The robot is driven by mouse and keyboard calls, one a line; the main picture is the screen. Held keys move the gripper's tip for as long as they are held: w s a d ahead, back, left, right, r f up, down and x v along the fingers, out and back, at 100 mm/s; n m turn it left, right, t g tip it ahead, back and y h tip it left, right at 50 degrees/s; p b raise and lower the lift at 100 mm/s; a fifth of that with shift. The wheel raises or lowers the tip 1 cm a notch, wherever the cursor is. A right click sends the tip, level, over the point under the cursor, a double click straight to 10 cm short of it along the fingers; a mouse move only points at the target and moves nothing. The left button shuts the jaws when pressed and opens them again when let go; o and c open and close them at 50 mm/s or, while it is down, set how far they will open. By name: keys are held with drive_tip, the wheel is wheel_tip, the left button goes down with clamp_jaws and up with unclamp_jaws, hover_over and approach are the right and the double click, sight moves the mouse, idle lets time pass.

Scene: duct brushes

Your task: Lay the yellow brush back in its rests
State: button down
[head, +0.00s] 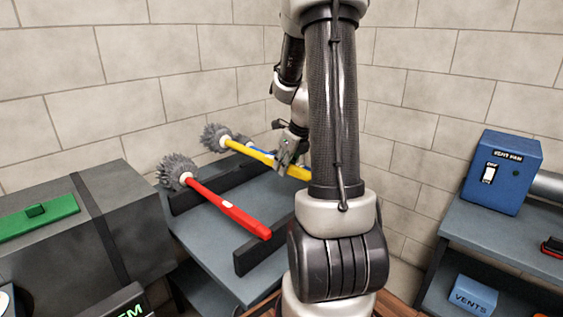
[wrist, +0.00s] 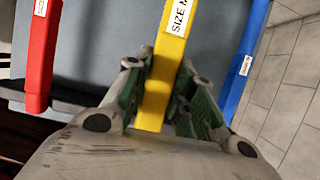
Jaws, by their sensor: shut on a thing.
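The yellow brush (head: 252,151) has a grey bristle head (head: 215,137) and points up and left in the head view. My gripper (head: 287,150) is shut on its yellow handle, which also shows between the fingers in the wrist view (wrist: 172,60) with a "SIZE M" label. The end of the handle is partly hidden behind my arm in the head view. The rests are two dark bars on the grey-blue bench, a back bar (head: 205,189) and a front bar (head: 262,250). Whether the yellow brush touches them is hidden.
A red brush (head: 225,207) lies across the bars to the left. A blue brush (wrist: 242,65) lies to the right of the yellow one, mostly hidden in the head view. A dark duct box (head: 130,210) stands left, and a blue vent fan box (head: 501,172) stands right.

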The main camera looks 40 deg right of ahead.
drive_tip(key=shift+f, duration=4.45)
drive_tip(key=c, duration=1.1)
unclamp_jaws()
drive_tip(key=v, duration=1.2)
